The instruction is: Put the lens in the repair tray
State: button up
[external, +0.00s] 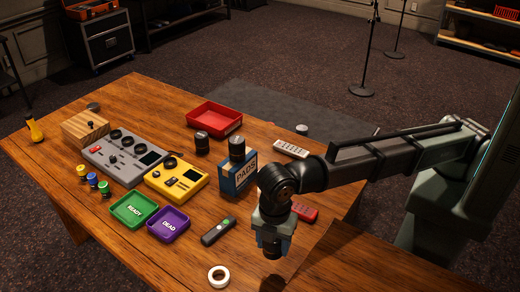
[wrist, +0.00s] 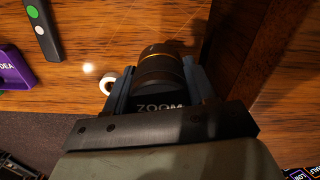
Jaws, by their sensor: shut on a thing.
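My gripper (external: 272,240) is shut on a dark lens (wrist: 162,70) with a thin gold ring and "ZOOM" lettering at its near end. In the wrist view the gripper's fingers (wrist: 160,82) press on both sides of it. In the external view the gripper points down near the table's front right, and the lens mostly blends into it. A red tray (external: 213,122) stands at the back of the table, far from the gripper; its label is too small to read. The green tray (external: 133,210) reads READY and the purple tray (external: 169,224) reads DEAD.
A blue PADS box (external: 238,178) with a black cylinder on top and another black cylinder (external: 202,143) stand near the red tray. A yellow device (external: 176,179), grey mixer (external: 126,157), dark remote (external: 218,231) and white tape roll (external: 219,277) lie left of my gripper.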

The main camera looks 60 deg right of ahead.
jog(key=shift+r, duration=1)
jog(key=r, duration=0.5)
jog(key=shift+w, duration=0.25)
jog(key=w+d+m, duration=0.1)
jog(key=w+d, duration=0.2)
jog(key=w, duration=0.5)
jog(key=w+d+m, duration=0.1)
jog(key=w+d, duration=0.1)
jog(key=w, duration=0.7)
jog(key=m, duration=0.8)
send_over(214, 124)
notch_tip(214, 124, down, 5)
jog(key=shift+d+f, duration=0.1)
jog(key=shift+f, duration=5.05)
